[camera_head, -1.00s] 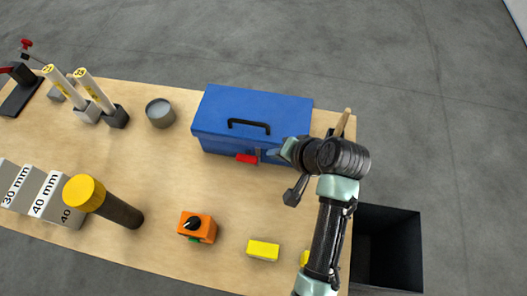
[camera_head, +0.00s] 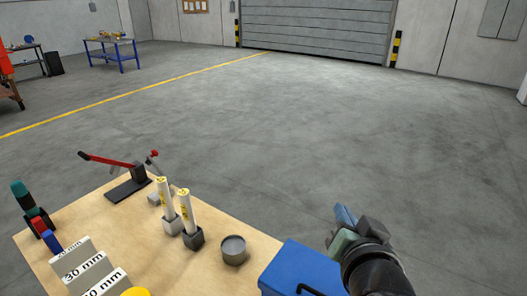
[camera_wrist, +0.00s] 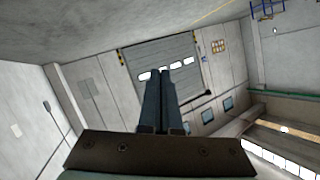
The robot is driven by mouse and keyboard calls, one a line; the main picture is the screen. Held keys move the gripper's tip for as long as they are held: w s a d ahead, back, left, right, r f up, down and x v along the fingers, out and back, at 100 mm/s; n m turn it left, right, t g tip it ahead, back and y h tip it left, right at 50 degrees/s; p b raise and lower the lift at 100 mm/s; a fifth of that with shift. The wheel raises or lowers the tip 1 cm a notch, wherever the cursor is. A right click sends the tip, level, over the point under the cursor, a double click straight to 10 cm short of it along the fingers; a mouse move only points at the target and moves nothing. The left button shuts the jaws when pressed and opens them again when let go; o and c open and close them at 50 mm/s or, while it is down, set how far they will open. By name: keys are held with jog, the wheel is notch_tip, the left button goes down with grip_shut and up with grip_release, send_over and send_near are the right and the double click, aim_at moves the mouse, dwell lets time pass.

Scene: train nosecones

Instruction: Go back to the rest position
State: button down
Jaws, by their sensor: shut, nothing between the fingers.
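My gripper (camera_head: 345,217) is at the lower right of the head view, raised near the blue toolbox, with bluish finger pads. In the wrist view my gripper (camera_wrist: 158,75) has its two fingers together with nothing between them. It faces the far wall and the roller door, clear of any object. The rest of my arm runs out of the head view at the bottom right.
The wooden table (camera_head: 130,213) fills the lower left. It holds a blue toolbox (camera_head: 300,268), a grey round tin (camera_head: 233,250), two white tubes in stands, grey step blocks (camera_head: 85,270) and a red-handled press (camera_head: 130,175). Open floor (camera_head: 300,130) lies beyond.

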jog(key=a+r+n+t, duration=0.2)
jog(key=a+r+t, duration=0.25)
jog(key=r, duration=0.95)
jog(key=s+a+r+n+t, duration=0.1)
jog(key=s+a+r+t, duration=0.1)
jog(key=r, duration=0.5)
jog(key=s+a+r+n+t, duration=0.1)
jog(key=s+a+r+t, duration=0.2)
jog(key=s+r, duration=0.3)
jog(key=s+a+r+n+t+y, duration=0.1)
jog(key=s+a+r+t, duration=0.2)
jog(key=r, duration=0.4)
jog(key=shift+s+a+r+n+b, duration=0.3)
jog(key=shift+s+a+r, duration=0.15)
jog(key=shift+s, duration=0.45)
jog(key=shift+t, duration=0.25)
